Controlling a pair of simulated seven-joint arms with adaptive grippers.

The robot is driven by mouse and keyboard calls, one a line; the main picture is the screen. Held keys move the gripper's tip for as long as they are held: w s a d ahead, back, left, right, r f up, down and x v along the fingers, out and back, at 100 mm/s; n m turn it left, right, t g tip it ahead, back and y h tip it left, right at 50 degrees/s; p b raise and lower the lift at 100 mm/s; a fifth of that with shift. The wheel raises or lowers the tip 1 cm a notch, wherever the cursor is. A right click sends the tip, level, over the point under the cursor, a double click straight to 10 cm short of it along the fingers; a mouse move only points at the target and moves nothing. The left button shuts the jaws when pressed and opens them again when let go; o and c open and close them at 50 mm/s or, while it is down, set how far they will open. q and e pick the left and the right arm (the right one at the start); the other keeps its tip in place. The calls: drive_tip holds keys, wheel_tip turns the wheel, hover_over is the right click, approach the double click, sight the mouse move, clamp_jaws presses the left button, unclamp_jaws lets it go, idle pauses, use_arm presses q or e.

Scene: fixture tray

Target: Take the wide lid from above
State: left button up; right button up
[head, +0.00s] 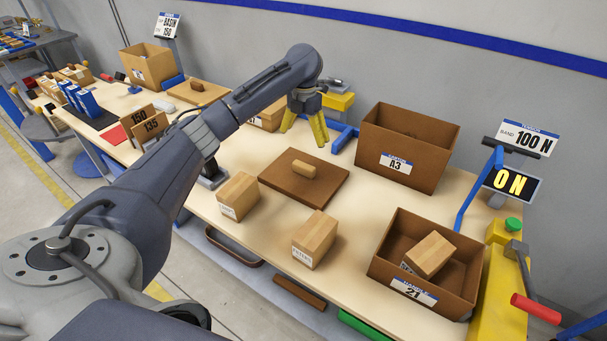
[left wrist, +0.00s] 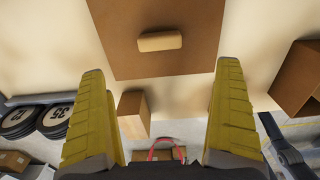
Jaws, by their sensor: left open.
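The wide lid (head: 326,187) is a flat brown board with a light wooden block handle (head: 303,170) on top. It lies flat on the workbench in the middle of the head view. My left gripper (head: 303,137) has yellow fingers pointing down, and it is above the bench just behind the lid. Its fingers are spread with nothing between them. In the left wrist view, the open left gripper (left wrist: 160,67) frames the lid (left wrist: 160,18) and its handle (left wrist: 160,41) at the top, beyond the fingertips. My right gripper is not in view.
Two wooden blocks (head: 238,195) (head: 315,239) stand in front of the lid. An open brown box marked A3 (head: 395,165) is behind right. Another box (head: 413,292) holding a block is at front right. A second handled lid (head: 187,98) lies behind my arm.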

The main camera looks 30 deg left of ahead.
sight(304, 165)
use_arm(q)
wheel_tip(304, 165, down, 14)
drive_tip(key=shift+f, duration=0.25)
idle(0.6)
drive_tip(key=c, duration=1.3)
